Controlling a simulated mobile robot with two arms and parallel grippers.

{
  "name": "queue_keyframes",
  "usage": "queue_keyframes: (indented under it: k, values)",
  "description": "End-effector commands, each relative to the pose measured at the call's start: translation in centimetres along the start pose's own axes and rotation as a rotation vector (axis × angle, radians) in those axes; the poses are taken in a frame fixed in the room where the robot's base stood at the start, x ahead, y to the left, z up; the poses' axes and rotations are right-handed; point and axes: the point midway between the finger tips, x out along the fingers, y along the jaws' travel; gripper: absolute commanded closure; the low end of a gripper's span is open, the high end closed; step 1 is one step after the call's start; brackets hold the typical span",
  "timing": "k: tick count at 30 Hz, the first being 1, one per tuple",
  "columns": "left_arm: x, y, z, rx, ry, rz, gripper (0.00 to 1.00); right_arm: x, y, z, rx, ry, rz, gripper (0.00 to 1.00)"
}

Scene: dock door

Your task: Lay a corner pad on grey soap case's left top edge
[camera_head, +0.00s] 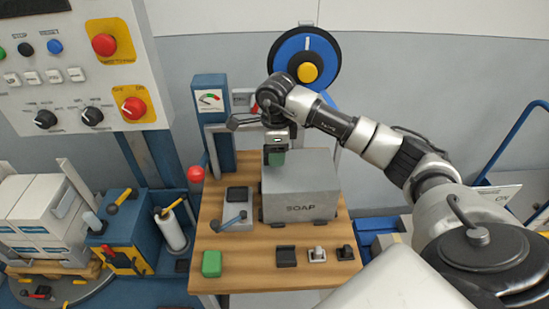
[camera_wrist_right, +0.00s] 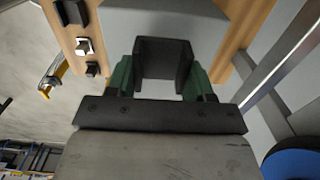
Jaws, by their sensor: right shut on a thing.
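The grey soap case (camera_head: 299,205), marked SOAP, stands upright on the wooden table. My right gripper (camera_head: 276,156), with green fingers, is over the case's far left part in the head view. In the right wrist view my right gripper (camera_wrist_right: 162,80) is shut on a dark, channel-shaped corner pad (camera_wrist_right: 163,58). The grey case (camera_wrist_right: 165,14) lies beyond the pad there. I cannot tell whether the pad touches the case. Another black pad-like piece (camera_head: 286,257) lies on the table in front of the case. My left gripper is not in view.
A green block (camera_head: 211,263), a small grey-and-black piece (camera_head: 317,254) and a small black piece (camera_head: 345,252) lie along the table's front. A device with a lever (camera_head: 237,212) stands left of the case. A blue gauge post (camera_head: 212,110) rises behind left.

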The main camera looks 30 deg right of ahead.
Motion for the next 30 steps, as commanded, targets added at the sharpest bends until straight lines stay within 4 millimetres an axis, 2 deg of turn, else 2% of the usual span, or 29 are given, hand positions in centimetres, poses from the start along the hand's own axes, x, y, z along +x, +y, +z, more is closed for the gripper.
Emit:
queue_keyframes:
  k: [2, 5, 9, 12, 20, 21, 26, 30]
  values:
    - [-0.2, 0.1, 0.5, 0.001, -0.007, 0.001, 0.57, 0.5, 0.0, 0.0, 0.0, 0.002, 0.002, 0.74]
    - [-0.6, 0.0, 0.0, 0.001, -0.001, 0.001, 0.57, 1.6, 0.1, 0.0, -0.001, 0.002, 0.003, 0.74]
    - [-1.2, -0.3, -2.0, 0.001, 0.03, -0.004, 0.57, 3.6, 0.1, 0.0, 0.0, 0.001, 0.003, 0.74]
    - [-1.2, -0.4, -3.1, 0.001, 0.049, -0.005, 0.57, 4.0, 0.0, 0.0, -0.001, 0.0, -0.001, 0.74]
    - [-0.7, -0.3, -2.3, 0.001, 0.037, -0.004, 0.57, 4.4, 0.0, 0.0, -0.001, 0.0, -0.001, 0.74]
    - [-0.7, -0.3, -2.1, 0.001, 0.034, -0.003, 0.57, 4.4, 0.0, 0.0, -0.001, 0.0, -0.001, 0.46]
    - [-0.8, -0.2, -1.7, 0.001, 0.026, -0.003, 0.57, 4.2, 0.0, 0.0, -0.001, 0.0, -0.001, 0.22]
    - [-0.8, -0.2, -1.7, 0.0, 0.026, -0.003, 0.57, 4.2, 0.0, 0.0, -0.001, 0.0, -0.001, 0.22]
